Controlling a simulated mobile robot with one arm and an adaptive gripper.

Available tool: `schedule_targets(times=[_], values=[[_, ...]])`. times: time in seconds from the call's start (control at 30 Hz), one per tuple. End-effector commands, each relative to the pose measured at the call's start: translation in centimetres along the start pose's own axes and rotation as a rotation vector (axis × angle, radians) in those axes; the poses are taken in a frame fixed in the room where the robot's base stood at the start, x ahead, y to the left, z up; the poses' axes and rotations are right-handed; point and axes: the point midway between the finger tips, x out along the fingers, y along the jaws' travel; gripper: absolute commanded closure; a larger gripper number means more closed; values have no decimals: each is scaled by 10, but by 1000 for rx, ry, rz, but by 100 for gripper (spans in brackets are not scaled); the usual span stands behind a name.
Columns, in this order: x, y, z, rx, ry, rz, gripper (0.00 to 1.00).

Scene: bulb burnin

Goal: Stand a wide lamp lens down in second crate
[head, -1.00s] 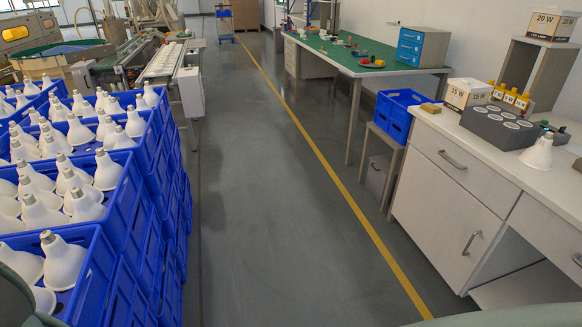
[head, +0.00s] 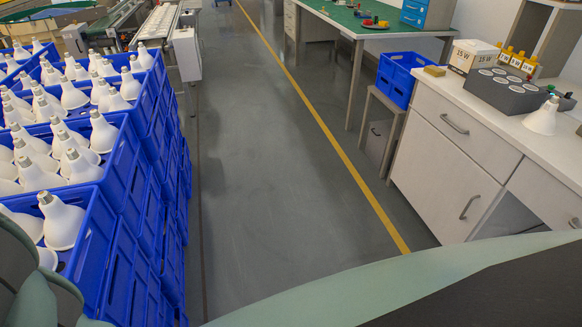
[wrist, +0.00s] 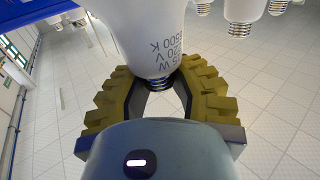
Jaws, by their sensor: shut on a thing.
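In the wrist view my gripper (wrist: 163,86) is shut around the metal screw base of a white lamp (wrist: 150,35). Dark print on its body includes "220 V"; its lens end is out of frame. The head view does not show the gripper or held lamp. On the left stand stacked blue crates: a nearest crate (head: 98,225) with a few white lamps, a crate behind it (head: 122,160) with several, and another farther back (head: 152,90). Lamps in them stand with screw bases up. I cannot tell which is the second crate. Free spots inside are partly hidden.
A white bench (head: 465,100) on the right bears a grey tester block (head: 505,92), a box marked 15 W (head: 474,58) and a single white lamp (head: 542,118). A blue crate (head: 398,78) sits on a stand beside it. The grey aisle floor (head: 270,190) is clear.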

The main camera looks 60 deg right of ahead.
Motion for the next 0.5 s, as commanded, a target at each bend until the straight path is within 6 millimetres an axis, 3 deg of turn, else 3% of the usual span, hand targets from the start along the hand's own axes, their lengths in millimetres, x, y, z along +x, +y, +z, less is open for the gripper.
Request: schedule_targets(times=[0.13,0.17,0.4,0.5], values=[[1,0,3,-1,1,2,100],[1,0,3,0,0,3,73],[0,0,3,0,0,1,48],[0,0,3,0,0,1,48]])
